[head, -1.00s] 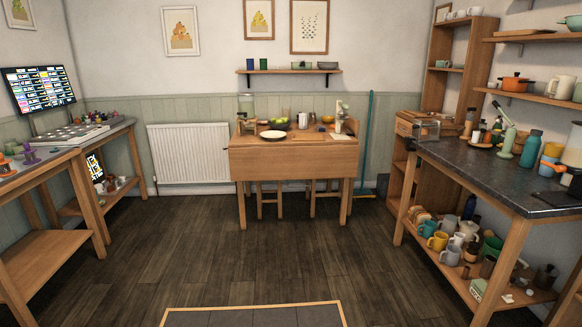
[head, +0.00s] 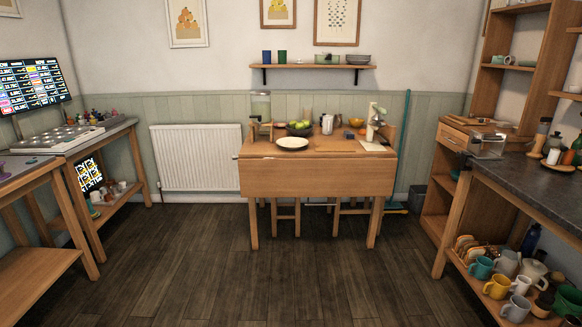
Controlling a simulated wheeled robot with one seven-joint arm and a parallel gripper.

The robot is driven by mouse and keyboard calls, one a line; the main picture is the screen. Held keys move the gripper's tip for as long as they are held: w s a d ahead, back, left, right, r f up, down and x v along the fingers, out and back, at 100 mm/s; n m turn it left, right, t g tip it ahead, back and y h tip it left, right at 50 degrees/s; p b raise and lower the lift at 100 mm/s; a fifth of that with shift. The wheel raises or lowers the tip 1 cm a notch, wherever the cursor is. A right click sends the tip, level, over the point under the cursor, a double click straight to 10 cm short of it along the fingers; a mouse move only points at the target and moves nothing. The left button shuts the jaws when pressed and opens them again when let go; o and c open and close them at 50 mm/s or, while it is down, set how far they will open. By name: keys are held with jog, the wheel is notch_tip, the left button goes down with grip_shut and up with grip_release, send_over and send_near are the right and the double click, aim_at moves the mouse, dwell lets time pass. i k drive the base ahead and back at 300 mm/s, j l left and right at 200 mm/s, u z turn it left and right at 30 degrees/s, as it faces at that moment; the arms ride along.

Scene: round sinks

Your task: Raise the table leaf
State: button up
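The wooden table (head: 335,147) stands against the far wall, ahead of me. Its front leaf (head: 317,178) hangs straight down as a broad wooden panel facing me. On the table top are a white plate (head: 292,143) near the front edge, a dark bowl of green fruit (head: 299,129), a glass drink dispenser (head: 261,108), a kettle-like jug (head: 327,124) and a pale upright appliance (head: 375,122) at the right. My gripper is not in view.
Dark floorboards (head: 230,270) lie clear up to the table. A counter with shelves (head: 535,185) flanks the right and workbenches (head: 70,145) the left. Stools (head: 285,215) are under the table. A white radiator (head: 197,158) and a teal broom (head: 404,150) are by the wall.

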aim_at(261, 177)
jog(key=i+j, duration=0.15)
jog(key=i, duration=3.55)
jog(key=l+z, duration=0.05)
jog(key=l, duration=0.1)
